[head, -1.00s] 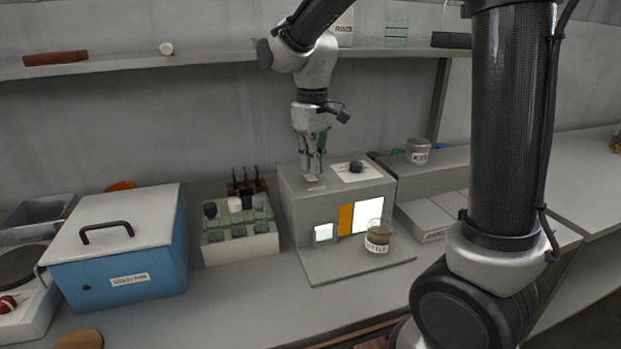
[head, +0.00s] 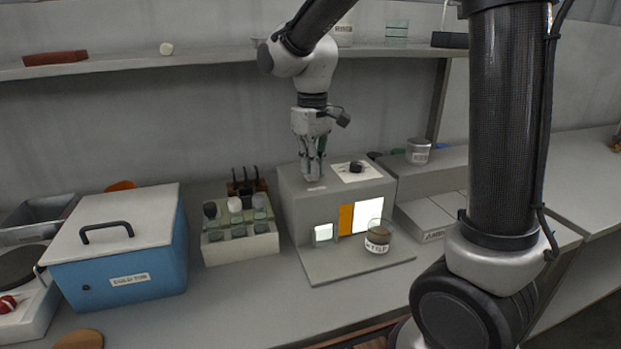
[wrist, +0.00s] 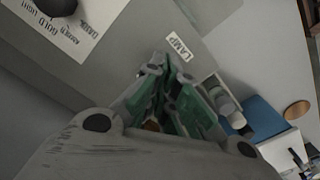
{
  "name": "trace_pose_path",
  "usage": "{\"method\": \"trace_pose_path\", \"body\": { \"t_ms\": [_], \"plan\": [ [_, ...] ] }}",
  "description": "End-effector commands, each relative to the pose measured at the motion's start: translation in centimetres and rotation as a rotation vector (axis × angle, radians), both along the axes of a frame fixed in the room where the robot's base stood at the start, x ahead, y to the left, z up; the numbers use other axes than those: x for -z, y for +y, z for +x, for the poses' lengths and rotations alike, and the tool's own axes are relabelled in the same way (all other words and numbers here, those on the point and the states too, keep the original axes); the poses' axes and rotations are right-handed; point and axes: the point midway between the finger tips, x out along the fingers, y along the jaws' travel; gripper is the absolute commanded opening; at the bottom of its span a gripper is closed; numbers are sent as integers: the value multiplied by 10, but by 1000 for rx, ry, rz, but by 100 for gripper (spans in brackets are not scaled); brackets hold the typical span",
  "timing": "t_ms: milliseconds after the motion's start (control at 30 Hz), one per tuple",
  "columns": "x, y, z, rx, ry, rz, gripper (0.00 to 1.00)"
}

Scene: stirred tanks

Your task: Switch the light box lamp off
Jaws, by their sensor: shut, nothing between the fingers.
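The light box (head: 318,213) is a grey box with a base plate at the middle of the bench in the head view. Its front shows a lit white panel (head: 367,214) beside an orange strip (head: 345,219). My gripper (head: 313,181) is shut and empty, pointing down at the left part of the box top. In the wrist view the fingertips (wrist: 172,62) are close to a label reading LAMP (wrist: 178,46). The lamp switch itself is hidden by the fingers, and I cannot tell whether they touch it. A dark knob (head: 356,167) sits on a white card on the right of the top.
A labelled glass beaker (head: 378,236) stands on the base plate before the lit panel. A vial rack (head: 240,241) and a blue cool box (head: 118,255) stand to the left. A shelf (head: 200,60) runs behind my arm.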

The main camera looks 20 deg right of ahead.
Motion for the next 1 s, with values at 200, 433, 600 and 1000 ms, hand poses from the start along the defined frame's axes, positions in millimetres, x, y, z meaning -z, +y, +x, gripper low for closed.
{"method": "trace_pose_path", "body": {
  "t_ms": [200,433,600,1000],
  "plan": [
    [4,0,0,0,0,0,0],
    [7,0,0,0,0,0,0],
    [9,0,0,0,0,0,0],
    [15,0,0,0,0,0,0]
  ]
}}
